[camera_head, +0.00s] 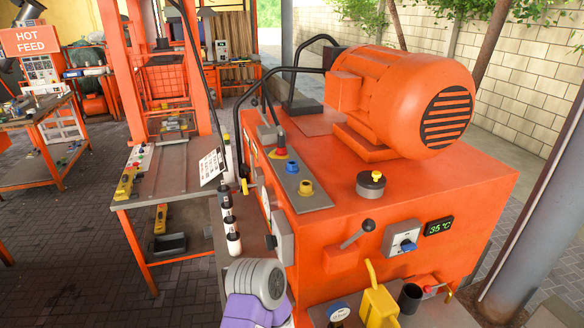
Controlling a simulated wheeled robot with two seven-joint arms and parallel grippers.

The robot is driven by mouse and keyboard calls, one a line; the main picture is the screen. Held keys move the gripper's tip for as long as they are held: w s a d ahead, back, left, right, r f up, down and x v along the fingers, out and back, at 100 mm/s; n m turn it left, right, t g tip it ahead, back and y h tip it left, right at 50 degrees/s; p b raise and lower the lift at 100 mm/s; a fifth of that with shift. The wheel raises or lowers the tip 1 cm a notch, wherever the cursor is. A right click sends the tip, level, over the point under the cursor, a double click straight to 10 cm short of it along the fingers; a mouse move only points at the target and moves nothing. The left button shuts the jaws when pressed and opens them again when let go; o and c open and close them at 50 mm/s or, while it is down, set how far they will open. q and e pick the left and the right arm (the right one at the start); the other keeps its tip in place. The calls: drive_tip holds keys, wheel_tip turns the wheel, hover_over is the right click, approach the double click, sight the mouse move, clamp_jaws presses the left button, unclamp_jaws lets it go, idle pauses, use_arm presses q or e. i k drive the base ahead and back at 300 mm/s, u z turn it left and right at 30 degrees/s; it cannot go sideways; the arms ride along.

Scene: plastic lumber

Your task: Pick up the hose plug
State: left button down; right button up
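I cannot tell for certain which thing is the hose plug. A grey strip (314,201) on the orange machine's left edge carries a blue round fitting (293,166), a yellow one (306,187) and a red-and-yellow one (280,152) with a dark stem. A black hose (297,70) arches above the strip toward the motor. A grey and purple rounded part, apparently a link of my arm, shows at the bottom, left of the machine's front. No gripper fingers show in this view.
The orange machine's top (440,185) carries a large orange motor (405,98) and a yellow-and-black cap (371,183). A lever (357,235) juts from its front. A yellow can (378,305) stands below. A work table (165,170) is at left; paved floor lies clear before it.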

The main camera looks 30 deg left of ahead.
sight(281, 137)
drive_tip(key=u, duration=0.5)
drive_tip(key=k, duration=1.15)
drive_tip(key=u, duration=1.4)
drive_tip(key=i, duration=0.65)
drive_tip(key=u, duration=0.55)
drive_tip(key=i, duration=1.9)
drive_tip(key=z, duration=1.4)
drive_tip(key=i, duration=0.75)
drive_tip(key=z, duration=0.75)
